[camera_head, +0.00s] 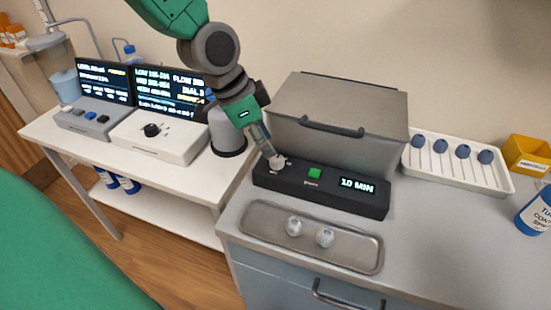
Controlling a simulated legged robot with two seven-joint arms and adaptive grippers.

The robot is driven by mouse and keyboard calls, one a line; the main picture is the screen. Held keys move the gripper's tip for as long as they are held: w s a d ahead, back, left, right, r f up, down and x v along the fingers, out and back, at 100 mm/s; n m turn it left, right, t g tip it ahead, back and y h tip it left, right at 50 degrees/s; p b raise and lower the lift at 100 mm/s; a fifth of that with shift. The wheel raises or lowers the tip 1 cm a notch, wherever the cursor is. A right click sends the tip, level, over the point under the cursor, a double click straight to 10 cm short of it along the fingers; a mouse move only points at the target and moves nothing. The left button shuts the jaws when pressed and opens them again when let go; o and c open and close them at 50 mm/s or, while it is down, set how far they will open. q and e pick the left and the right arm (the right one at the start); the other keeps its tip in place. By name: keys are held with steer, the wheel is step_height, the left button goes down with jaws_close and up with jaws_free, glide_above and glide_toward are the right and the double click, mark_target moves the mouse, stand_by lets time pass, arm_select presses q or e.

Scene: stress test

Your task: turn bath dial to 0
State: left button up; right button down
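The bath (340,105) is a grey box with a closed lid and a black front panel (330,193). Its dial (277,162) is a small pale knob at the panel's left end. A green button (314,174) sits mid-panel, and the display (357,185) reads "10 MIN". My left gripper (271,153) reaches down from above with its narrow fingertips at the dial, apparently touching it. The fingers partly cover the dial, so its setting and their grip on it are unclear. My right gripper is out of view.
A metal tray (262,225) with two pale round items lies before the panel. A white rack (470,180) with blue-topped items, a yellow bin (527,153) and a blue bottle (537,212) are right. Left, a white table (60,130) holds a white dial box (170,143) and screens.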

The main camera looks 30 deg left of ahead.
mark_target(276, 158)
arm_select(q)
steer(key=x, duration=0.5)
steer(key=shift+d+b, duration=0.1)
steer(key=shift+b, duration=0.25)
jaws_close()
